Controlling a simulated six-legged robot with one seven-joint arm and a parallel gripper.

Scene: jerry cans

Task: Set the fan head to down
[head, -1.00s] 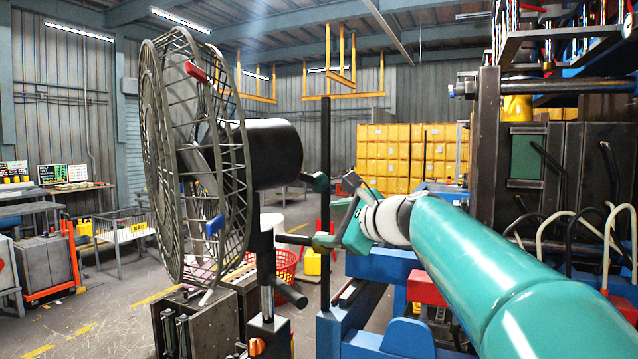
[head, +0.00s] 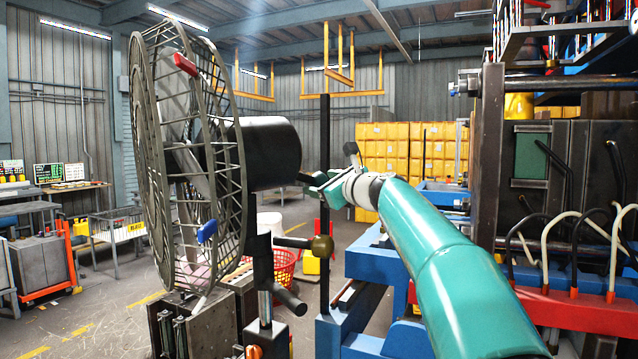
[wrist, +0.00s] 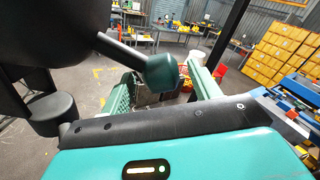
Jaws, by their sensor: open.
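The fan head (head: 185,160) is a round grey wire cage at the left, facing left and roughly upright, with a black motor housing (head: 268,152) behind it. A rod with a dark green knob (wrist: 162,74) sticks out from the housing in the wrist view. My gripper (head: 318,184) is at the end of this rod, right of the housing; the rod's end is partly hidden there. In the wrist view my gripper (wrist: 163,92) is open, with a finger on each side of the knob. Whether they touch it I cannot tell.
The fan's stand (head: 263,275) rises beside a grey metal box (head: 180,320). A blue machine frame (head: 375,265) lies below my arm, with dark machinery at the right. A red basket (head: 283,266) stands on the floor behind. Yellow crates (head: 410,150) are stacked at the back.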

